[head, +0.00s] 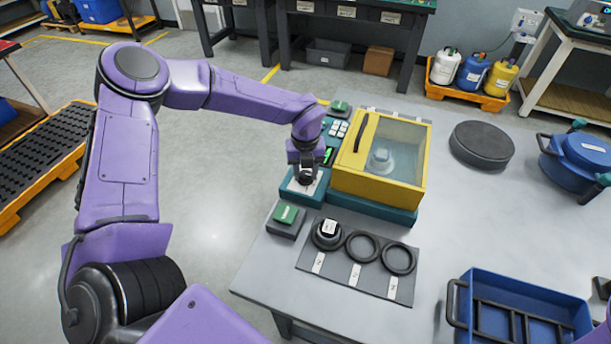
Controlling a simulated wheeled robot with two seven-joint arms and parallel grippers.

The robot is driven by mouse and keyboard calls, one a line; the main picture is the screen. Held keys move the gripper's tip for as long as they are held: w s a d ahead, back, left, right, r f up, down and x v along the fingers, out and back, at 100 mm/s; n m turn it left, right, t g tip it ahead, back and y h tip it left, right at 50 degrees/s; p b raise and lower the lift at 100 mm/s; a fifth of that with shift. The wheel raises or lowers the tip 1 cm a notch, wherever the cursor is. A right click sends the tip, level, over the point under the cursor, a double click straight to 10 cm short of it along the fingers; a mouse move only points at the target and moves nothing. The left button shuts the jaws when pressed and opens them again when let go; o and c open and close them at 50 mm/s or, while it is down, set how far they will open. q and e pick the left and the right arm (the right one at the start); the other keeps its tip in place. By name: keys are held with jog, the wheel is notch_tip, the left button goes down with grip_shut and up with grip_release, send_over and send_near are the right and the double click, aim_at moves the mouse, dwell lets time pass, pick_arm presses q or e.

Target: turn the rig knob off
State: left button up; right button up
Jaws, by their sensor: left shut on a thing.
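The rig (372,210) stands on the table, with a teal base and a yellow-framed clear lid (405,135). The lid is down, and a pale round part (381,158) shows inside in water-like blue. A small panel (291,186) juts from the rig's left side. My left gripper (306,178) points down at this panel and is shut on the knob there. The fingers mostly hide the knob, so its setting cannot be read. A small green-lit display (328,156) shows beside the gripper. My right gripper is out of the picture.
A green button box (287,216) sits just in front of the panel. A grey mat (310,262) holds rings and a round part. A blue crate (525,290), a dark disc (482,145) and a blue lidded pot (580,160) stand to the right.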

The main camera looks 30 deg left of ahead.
pick_arm(q)
jog(key=shift+f+n+b, duration=0.1)
jog(key=shift+n+b, duration=0.4)
jog(key=shift+n, duration=0.9)
jog(key=o, duration=1.5)
jog(key=shift+c, duration=0.2)
